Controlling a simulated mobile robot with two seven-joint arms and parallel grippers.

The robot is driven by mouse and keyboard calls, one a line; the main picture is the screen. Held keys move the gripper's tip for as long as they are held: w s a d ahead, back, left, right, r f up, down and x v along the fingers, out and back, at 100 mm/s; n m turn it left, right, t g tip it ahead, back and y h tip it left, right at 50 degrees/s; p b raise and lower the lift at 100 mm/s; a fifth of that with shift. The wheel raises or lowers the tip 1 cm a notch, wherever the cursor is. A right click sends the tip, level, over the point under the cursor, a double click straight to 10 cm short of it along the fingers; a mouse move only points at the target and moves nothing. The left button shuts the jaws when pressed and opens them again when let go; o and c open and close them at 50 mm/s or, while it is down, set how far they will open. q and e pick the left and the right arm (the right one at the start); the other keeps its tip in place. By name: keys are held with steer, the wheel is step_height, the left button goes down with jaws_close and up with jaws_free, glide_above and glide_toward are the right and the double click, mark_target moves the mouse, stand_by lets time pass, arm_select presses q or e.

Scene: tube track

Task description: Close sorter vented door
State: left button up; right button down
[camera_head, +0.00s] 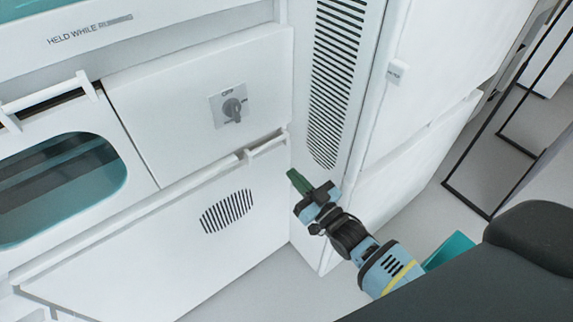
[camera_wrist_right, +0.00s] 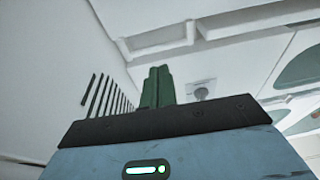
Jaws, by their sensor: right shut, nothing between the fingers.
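The white vented door (camera_head: 265,205) is the lower front panel of the cabinet, with a patch of dark slots (camera_head: 227,210) and a bar handle (camera_head: 267,144) at its upper right. Whether it stands slightly ajar or flush is hard to tell. My right gripper (camera_head: 293,177) is just right of the door's right edge, below the handle, with its green fingers together and empty. My left gripper is not in view.
A panel with a grey rotary knob (camera_head: 233,108) is above the door. A teal-windowed door (camera_head: 60,185) is at left. A tall vented white column (camera_head: 330,85) stands behind my right gripper. Grey floor (camera_head: 420,195) is open at right, near a black frame (camera_head: 467,200).

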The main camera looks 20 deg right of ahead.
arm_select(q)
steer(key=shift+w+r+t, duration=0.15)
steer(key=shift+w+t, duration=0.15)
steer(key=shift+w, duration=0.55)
arm_select(e)
steer(key=shift+v, duration=2.75)
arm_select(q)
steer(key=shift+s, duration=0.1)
